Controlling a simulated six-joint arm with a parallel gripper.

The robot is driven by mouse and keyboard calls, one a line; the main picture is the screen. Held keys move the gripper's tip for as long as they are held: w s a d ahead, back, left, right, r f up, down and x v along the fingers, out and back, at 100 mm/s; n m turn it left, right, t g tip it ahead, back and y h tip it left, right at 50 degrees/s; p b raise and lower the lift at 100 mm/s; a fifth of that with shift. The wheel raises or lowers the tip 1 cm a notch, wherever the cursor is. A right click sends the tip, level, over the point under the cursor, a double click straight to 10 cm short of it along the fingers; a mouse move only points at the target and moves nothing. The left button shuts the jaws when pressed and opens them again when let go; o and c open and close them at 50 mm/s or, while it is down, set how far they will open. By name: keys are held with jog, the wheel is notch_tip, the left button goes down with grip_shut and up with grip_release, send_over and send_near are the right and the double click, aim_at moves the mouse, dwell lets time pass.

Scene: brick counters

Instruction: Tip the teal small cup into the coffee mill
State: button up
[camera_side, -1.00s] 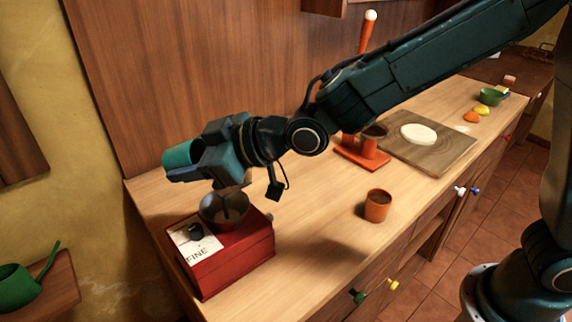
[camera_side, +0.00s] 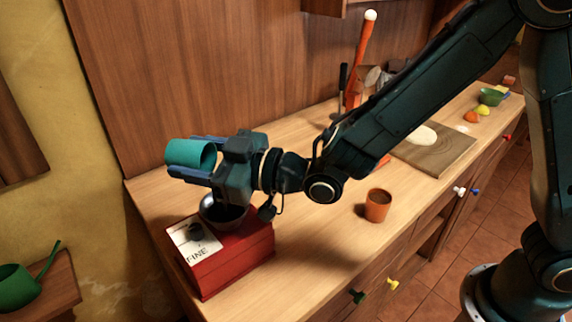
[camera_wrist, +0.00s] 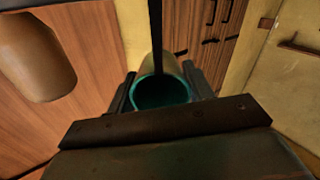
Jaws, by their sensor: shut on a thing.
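The teal small cup (camera_side: 186,155) is held sideways in my gripper (camera_side: 196,160), above the far left part of the counter. My gripper is shut on it, with the blue fingers along its sides. In the wrist view the cup's teal rim (camera_wrist: 160,106) shows between the fingers (camera_wrist: 160,92). The coffee mill (camera_side: 236,258) is a red box with a white label and a dark metal bowl (camera_side: 222,214) on top. The cup is above and a little left of this bowl.
An orange cup (camera_side: 377,205) stands on the counter right of the mill. A wooden board (camera_side: 440,152) with a pale round thing (camera_side: 422,135) lies farther right. A tall orange lever (camera_side: 362,60) rises behind my arm. The counter between mill and orange cup is clear.

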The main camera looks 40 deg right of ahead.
aim_at(190, 142)
jog(key=shift+s+d+t+y, duration=0.1)
jog(key=shift+s+t+y, duration=0.05)
jog(key=shift+t+y, duration=0.45)
jog(key=shift+s+r+t, duration=0.1)
jog(key=shift+t, duration=0.3)
jog(key=shift+r, duration=0.2)
dwell(0.6)
jog(key=shift+r, duration=2.25)
jog(key=shift+r+g, duration=0.2)
jog(key=shift+g, duration=0.2)
jog(key=shift+w+a+f+g+h, duration=0.1)
jog(key=shift+w+a+g+h, duration=0.2)
jog(key=shift+w+g+h, duration=0.25)
jog(key=shift+g+h, duration=0.45)
jog(key=shift+g, duration=0.2)
